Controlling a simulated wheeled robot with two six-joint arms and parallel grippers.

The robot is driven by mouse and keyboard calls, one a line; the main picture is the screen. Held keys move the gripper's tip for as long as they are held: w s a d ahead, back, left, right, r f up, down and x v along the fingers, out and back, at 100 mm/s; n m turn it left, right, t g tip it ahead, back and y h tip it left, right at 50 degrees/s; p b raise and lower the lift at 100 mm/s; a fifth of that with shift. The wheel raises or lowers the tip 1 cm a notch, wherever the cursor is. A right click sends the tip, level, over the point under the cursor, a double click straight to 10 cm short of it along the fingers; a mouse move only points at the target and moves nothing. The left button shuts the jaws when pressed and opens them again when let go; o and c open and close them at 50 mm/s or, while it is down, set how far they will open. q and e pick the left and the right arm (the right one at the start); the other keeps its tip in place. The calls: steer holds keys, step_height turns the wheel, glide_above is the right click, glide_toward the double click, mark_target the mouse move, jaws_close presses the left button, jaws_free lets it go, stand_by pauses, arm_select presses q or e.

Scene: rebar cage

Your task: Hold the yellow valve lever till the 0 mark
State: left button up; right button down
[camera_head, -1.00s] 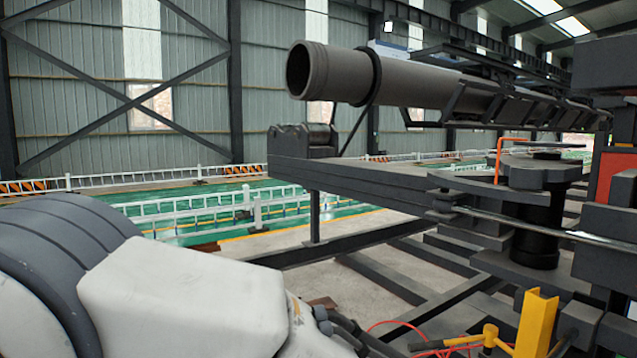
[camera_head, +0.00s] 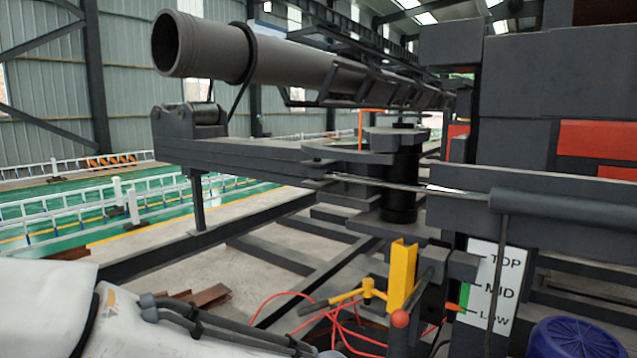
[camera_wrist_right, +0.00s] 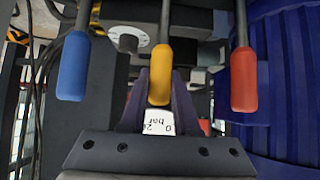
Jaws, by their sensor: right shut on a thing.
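In the right wrist view three levers hang side by side: a blue one (camera_wrist_right: 73,68), the yellow valve lever (camera_wrist_right: 160,70) in the middle and a red one (camera_wrist_right: 243,80). My right gripper (camera_wrist_right: 160,88) is shut on the yellow lever, with one dark finger on each side of its grip. Below the yellow grip a white plate (camera_wrist_right: 158,124) shows a 0 and "bar", partly hidden by the gripper. A round white dial (camera_wrist_right: 128,38) shows behind the levers. The right gripper is not visible in the head view, and my left gripper is in neither current view.
In the head view a yellow bracket (camera_head: 401,278), a yellow valve fitting (camera_head: 368,292) and red hoses (camera_head: 270,308) are low in the middle. A TOP/MID/LOW sign (camera_head: 490,287) and a blue drum (camera_head: 567,340) are at right. A large pipe (camera_head: 210,48) crosses above.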

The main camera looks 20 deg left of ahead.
steer(key=shift+s+a+f+t+b, duration=0.15)
steer(key=shift+s+a+t+b, duration=0.1)
steer(key=shift+s+t+b, duration=0.3)
steer(key=c, duration=0.7)
jaws_free()
steer(key=shift+w+a+r+p, duration=0.1)
steer(key=shift+w+r+p, duration=0.1)
steer(key=shift+r+p, duration=0.25)
arm_select(q)
steer(key=shift+f, duration=0.9)
arm_select(e)
steer(key=shift+s, duration=0.15)
steer(key=shift+s+r+p, duration=0.3)
steer(key=shift+s+p, duration=0.05)
arm_select(q)
step_height(320, 180, up, 6)
steer(key=p, duration=0.4)
steer(key=shift+f+p, duration=0.2)
steer(key=shift+p, duration=0.2)
arm_select(e)
steer(key=v, duration=0.8)
steer(key=shift+s+a+f, duration=0.1)
